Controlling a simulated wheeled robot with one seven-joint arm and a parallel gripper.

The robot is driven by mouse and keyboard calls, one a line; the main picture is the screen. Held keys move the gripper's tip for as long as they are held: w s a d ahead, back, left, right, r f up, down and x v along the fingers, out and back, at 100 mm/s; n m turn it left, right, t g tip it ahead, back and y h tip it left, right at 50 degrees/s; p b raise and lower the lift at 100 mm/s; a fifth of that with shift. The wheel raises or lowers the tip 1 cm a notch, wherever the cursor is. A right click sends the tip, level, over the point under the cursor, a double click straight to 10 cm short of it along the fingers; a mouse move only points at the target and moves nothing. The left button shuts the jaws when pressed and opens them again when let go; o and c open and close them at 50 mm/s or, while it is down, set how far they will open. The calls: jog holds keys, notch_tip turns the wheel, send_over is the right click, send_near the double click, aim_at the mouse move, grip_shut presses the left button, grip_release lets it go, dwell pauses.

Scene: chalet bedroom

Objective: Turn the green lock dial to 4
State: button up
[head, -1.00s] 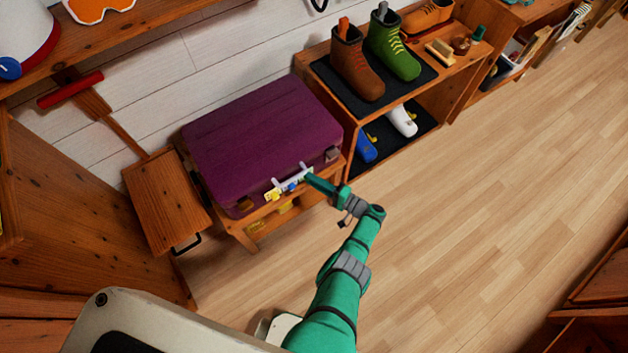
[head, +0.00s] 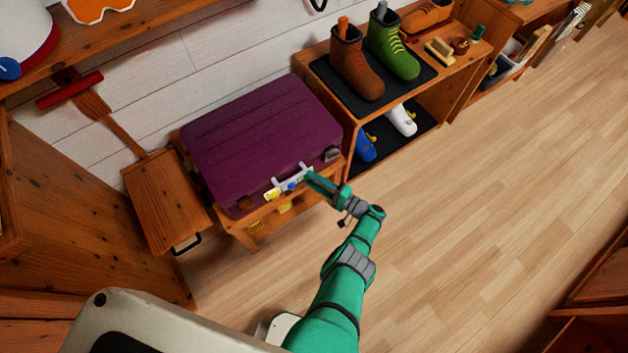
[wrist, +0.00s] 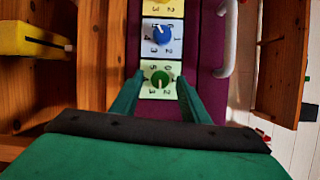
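The purple suitcase (head: 255,130) lies on a low wooden stand, with a row of lock dials along its front side. In the wrist view the green dial (wrist: 160,78) sits on a pale plate with digits around it. My gripper (wrist: 161,80) is open, with one finger on each side of the green dial and a visible gap to it on both sides. Its exact pointer reading is too small to tell. The blue dial (wrist: 163,34) is just beyond it, and part of a yellow dial plate (wrist: 163,8) shows at the top edge.
The suitcase's pale handle (wrist: 228,40) runs beside the dials. A wooden shoe rack (head: 352,135) with boots stands right of the suitcase. The floor (head: 470,210) at right is clear.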

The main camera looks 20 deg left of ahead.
jog(key=shift+s, duration=0.1)
jog(key=v, duration=1)
jog(key=shift+d, duration=0.35)
jog(key=shift+o, duration=0.2)
jog(key=shift+s, duration=0.1)
notch_tip(320, 180, down, 3)
jog(key=s+n+t+h, duration=0.1)
jog(key=s+n+h, duration=0.1)
jog(key=n+h, duration=0.4)
jog(key=s+a+r+n+t, duration=0.2)
jog(key=a+r+n+t, duration=0.15)
jog(key=r+n, duration=0.4)
jog(key=shift+g+h, duration=0.3)
jog(key=shift+g, duration=0.15)
jog(key=x, duration=1)
jog(key=shift+w+a, duration=0.2)
jog(key=shift+w, duration=0.1)
